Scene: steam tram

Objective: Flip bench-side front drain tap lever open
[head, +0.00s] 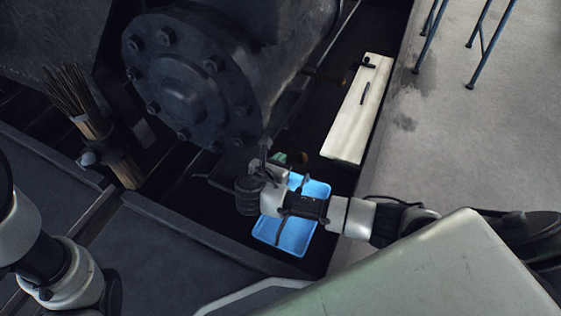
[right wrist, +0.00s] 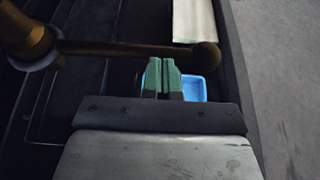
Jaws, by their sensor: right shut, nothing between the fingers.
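The front drain tap lever (right wrist: 125,48) is a brown metal bar with a round knob at its right end, lying roughly level in the right wrist view. It runs from the tap body (right wrist: 28,40) at the upper left. My right gripper (right wrist: 163,66) has green fingertips pressed together with nothing between them. The tips lie just below the bar in the picture, left of the knob; I cannot tell whether they touch it. In the head view, my right gripper (head: 279,158) is beneath the bolted cylinder (head: 185,92), and the knob (head: 304,157) shows beside it. My left gripper is out of view.
A blue tray (head: 318,188) lies below my right wrist. A pale board (head: 345,130) with dark pieces on it lies farther back. A bundle of sticks (head: 90,120) stands at the left. Blue stand legs (head: 478,45) are at the upper right; grey floor nearby is clear.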

